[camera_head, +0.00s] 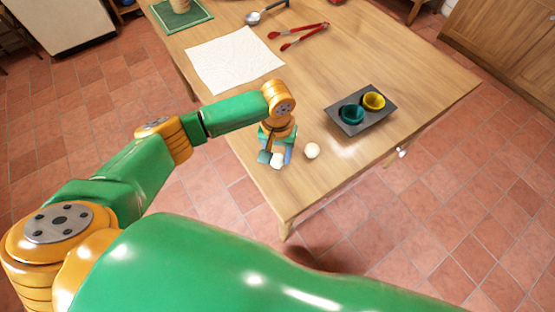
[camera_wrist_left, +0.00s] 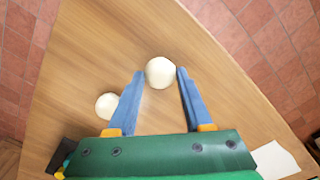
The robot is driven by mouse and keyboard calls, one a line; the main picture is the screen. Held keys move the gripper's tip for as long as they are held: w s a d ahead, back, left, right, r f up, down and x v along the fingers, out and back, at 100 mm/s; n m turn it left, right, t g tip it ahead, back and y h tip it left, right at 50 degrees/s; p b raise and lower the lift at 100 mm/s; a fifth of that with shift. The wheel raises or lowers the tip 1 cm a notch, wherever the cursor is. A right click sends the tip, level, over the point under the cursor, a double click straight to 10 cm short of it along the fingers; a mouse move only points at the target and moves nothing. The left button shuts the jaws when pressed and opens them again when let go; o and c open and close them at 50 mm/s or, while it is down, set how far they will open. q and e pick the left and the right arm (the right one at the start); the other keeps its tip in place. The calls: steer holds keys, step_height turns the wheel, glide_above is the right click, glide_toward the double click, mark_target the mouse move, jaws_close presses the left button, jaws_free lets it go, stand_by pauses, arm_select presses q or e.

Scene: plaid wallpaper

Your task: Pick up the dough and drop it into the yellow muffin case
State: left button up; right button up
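Two pale, round dough balls lie on the wooden table near its near corner. One dough ball (camera_head: 277,161) is at my left gripper (camera_head: 275,158). In the left wrist view, this ball (camera_wrist_left: 160,72) sits between the tips of the blue fingers (camera_wrist_left: 161,72), with a small gap showing on each side. The gripper is open. The other dough ball (camera_head: 312,150) lies just to the right in the head view and outside the left finger in the wrist view (camera_wrist_left: 108,105). The yellow muffin case (camera_head: 374,101) stands in a dark tray and looks empty. My right gripper is out of view.
The dark tray (camera_head: 347,128) also holds a teal muffin case (camera_head: 352,114). A white sheet (camera_head: 234,62), red tongs (camera_head: 299,35) and a ladle (camera_head: 264,13) lie farther back. The table's near edge is close to the dough. Bare table lies between dough and tray.

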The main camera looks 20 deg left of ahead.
arm_select(q)
steer(key=shift+w, duration=0.15)
jaws_close()
steer(key=shift+r, duration=0.5)
steer(key=s+d+r, duration=0.5)
steer(key=d+r, duration=0.7)
steer(key=d, duration=0.1)
steer(key=shift+s+p, duration=0.2)
steer(key=shift+p, duration=0.25)
